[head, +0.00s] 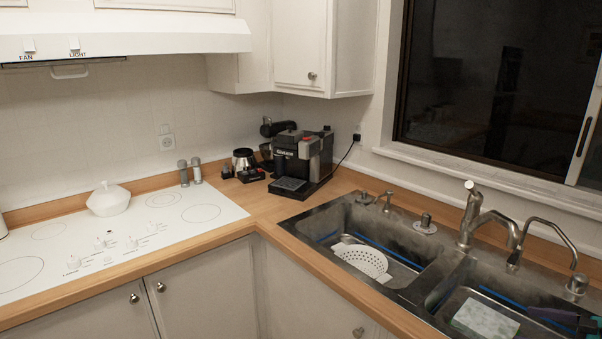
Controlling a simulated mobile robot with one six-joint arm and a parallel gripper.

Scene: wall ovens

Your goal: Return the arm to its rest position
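My gripper does not show clearly in the head view, and I cannot see whether it holds anything. A dark purple and teal shape (562,320) is cut off at the bottom right corner, over the right sink basin. I cannot tell what it is.
A white cooktop (110,245) with a lidded white pot (109,199) lies at left. A black coffee machine (302,160) stands in the corner. At right, a double sink (330,215) has tall faucets (472,215) and holds a white colander (362,260). The front counter strip is clear.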

